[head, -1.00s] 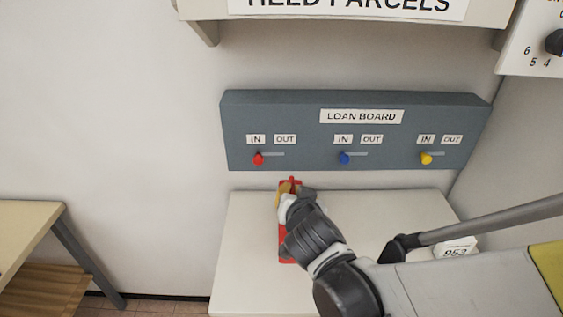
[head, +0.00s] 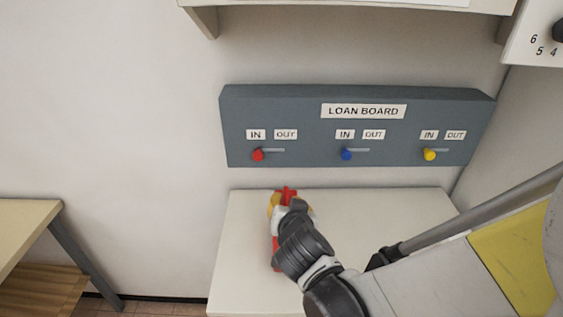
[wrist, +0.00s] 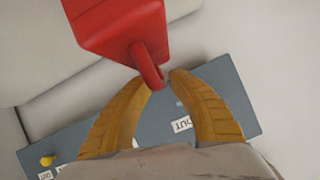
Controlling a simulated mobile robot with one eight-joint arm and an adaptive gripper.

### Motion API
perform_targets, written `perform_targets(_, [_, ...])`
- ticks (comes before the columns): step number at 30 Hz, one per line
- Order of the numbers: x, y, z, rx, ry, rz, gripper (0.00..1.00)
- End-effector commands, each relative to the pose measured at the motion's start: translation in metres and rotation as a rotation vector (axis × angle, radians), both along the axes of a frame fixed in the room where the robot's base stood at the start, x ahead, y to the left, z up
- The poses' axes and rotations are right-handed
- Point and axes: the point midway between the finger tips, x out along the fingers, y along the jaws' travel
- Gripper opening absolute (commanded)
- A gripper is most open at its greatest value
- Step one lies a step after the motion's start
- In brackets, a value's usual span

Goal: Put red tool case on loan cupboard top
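The red tool case (head: 276,250) is at the left part of the pale loan cupboard top (head: 395,212), partly hidden behind my arm in the head view. My gripper (head: 288,203) is at its upper end. In the wrist view the case (wrist: 120,25) reaches down from the top edge, and its red loop handle (wrist: 150,68) lies between the yellow fingertips of my gripper (wrist: 162,80). The fingers are drawn together at the handle and look shut on it. I cannot tell whether the case's base touches the cupboard top.
The grey loan board (head: 305,112) with red, blue and yellow sliding knobs is on the wall just behind the cupboard. A wooden table (head: 25,228) stands at the far left, with floor between it and the cupboard. The cupboard top right of the case is clear.

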Motion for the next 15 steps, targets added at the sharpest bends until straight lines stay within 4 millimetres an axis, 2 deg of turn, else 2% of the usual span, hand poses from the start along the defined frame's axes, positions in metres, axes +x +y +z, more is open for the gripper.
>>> perform_targets(11, [-0.001,0.0,0.005,0.0,0.0,0.001,0.27])
perform_targets(15, [-0.021,-0.001,0.015,-0.001,0.0,0.003,0.27])
